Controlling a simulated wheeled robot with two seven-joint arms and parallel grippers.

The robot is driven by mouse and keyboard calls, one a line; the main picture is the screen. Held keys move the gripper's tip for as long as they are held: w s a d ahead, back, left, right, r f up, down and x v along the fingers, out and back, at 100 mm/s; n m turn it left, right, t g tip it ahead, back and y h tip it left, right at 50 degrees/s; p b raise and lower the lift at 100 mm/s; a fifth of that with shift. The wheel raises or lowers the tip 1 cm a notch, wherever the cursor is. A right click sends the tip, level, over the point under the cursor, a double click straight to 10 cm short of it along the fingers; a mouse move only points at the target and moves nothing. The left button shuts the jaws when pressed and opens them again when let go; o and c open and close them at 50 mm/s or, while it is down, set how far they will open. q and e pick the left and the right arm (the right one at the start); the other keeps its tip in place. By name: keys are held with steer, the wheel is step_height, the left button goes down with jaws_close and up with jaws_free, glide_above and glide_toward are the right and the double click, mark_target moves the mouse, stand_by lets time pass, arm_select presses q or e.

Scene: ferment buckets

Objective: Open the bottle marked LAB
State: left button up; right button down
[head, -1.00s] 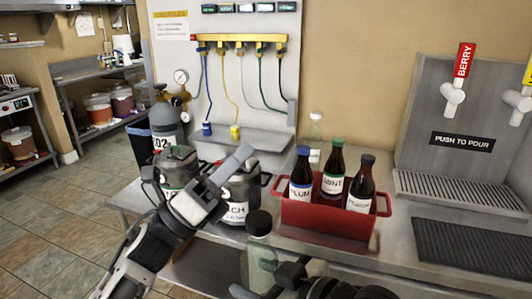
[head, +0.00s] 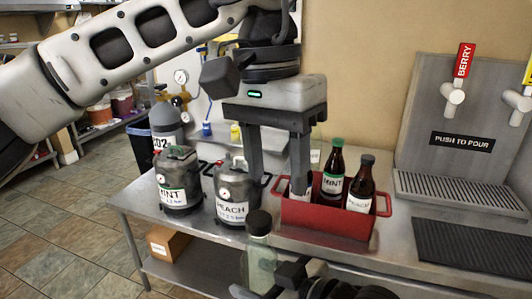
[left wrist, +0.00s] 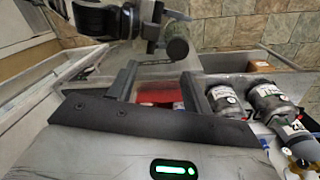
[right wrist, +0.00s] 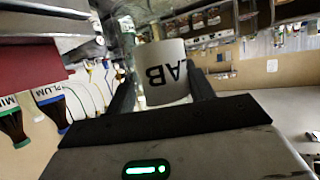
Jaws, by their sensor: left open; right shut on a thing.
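The LAB bottle is clear glass with a dark cap (head: 258,222); its body (head: 258,262) stands upright at the bottom of the head view. Its white label (right wrist: 163,75), reading "AB" upside down, shows in the right wrist view. My right gripper (head: 276,283) is shut around the bottle below the cap. My left gripper (head: 277,172) is open, fingers pointing down, above and behind the capped bottle and near the left end of the red carrier. Nothing shows between its fingers except the view behind; the cap is apart from them.
The red carrier (head: 330,218) holds mint (head: 333,180) and peach (head: 360,185) bottles; the plum bottle (right wrist: 48,105) is mostly hidden by my left finger in the head view. Mint (head: 177,180) and peach (head: 237,190) kegs stand left. A drip tray (head: 460,184) lies right.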

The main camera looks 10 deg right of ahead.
mark_target(265, 218)
arm_select(q)
steer(key=shift+w+a+r+t+y, duration=0.2)
steer(key=shift+a+r+t+y, duration=0.1)
steer(key=shift+a, duration=0.05)
steer(key=shift+w+a, duration=0.1)
steer(key=shift+a, duration=0.05)
step_height(265, 218, down, 8)
steer(key=shift+r, duration=0.15)
steer(key=shift+c, duration=0.3)
